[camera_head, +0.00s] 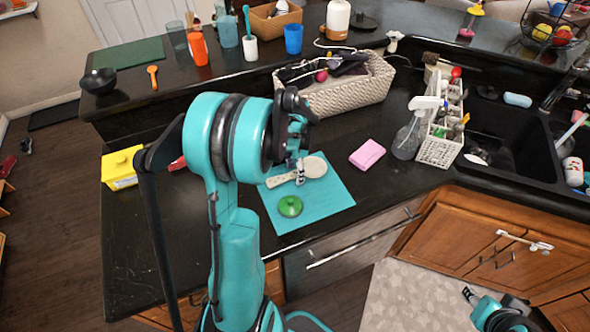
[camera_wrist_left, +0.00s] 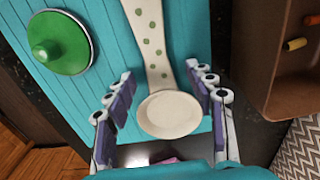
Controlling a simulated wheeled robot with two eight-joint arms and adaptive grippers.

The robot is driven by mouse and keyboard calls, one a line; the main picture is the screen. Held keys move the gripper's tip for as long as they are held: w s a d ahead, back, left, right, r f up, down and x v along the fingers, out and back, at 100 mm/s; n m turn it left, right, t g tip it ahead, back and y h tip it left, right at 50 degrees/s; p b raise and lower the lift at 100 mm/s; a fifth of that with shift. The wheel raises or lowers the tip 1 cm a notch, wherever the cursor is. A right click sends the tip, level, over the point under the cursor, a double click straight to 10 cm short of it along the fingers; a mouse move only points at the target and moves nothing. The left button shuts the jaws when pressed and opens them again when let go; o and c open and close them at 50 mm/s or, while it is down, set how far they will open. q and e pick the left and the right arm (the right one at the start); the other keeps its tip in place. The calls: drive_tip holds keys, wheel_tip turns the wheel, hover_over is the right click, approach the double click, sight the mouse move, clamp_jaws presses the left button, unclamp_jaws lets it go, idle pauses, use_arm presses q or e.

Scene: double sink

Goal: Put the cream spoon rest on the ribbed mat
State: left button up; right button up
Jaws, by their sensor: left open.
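The cream spoon rest (camera_head: 315,167) lies on the teal ribbed mat (camera_head: 335,200) on the counter, with its round bowl near the mat's far edge. In the left wrist view its bowl (camera_wrist_left: 170,114) sits between my fingers and its green-dotted handle runs away toward the top; the mat's ribs (camera_wrist_left: 110,18) show there too. My left gripper (camera_head: 298,173) is open, low over the spoon rest, with the fingers (camera_wrist_left: 165,100) on both sides of the bowl. Part of my right arm shows at the bottom right; its gripper (camera_head: 470,296) is too small to judge.
A green round lid (camera_head: 290,206) lies on the mat near its front. A pink sponge (camera_head: 367,154) is right of the mat, and a yellow box (camera_head: 122,167) is left. A woven basket (camera_head: 350,92) stands behind, and a spray bottle (camera_head: 412,135) and white caddy (camera_head: 440,145) stand right.

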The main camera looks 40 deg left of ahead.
sight(295, 174)
use_arm(q)
drive_tip(key=shift+r, duration=0.3)
wheel_tip(295, 174, up, 12)
drive_tip(key=f+p, duration=0.1)
drive_tip(key=p, duration=0.2)
drive_tip(key=s+d+r+n+t, duration=0.2)
drive_tip(key=s+d, duration=0.3)
drive_tip(key=d, duration=0.5)
drive_tip(key=s+d+r+n+t, duration=0.3)
drive_tip(key=s+d+t, duration=0.2)
drive_tip(key=d, duration=0.6)
drive_tip(key=shift+s+d, duration=0.25)
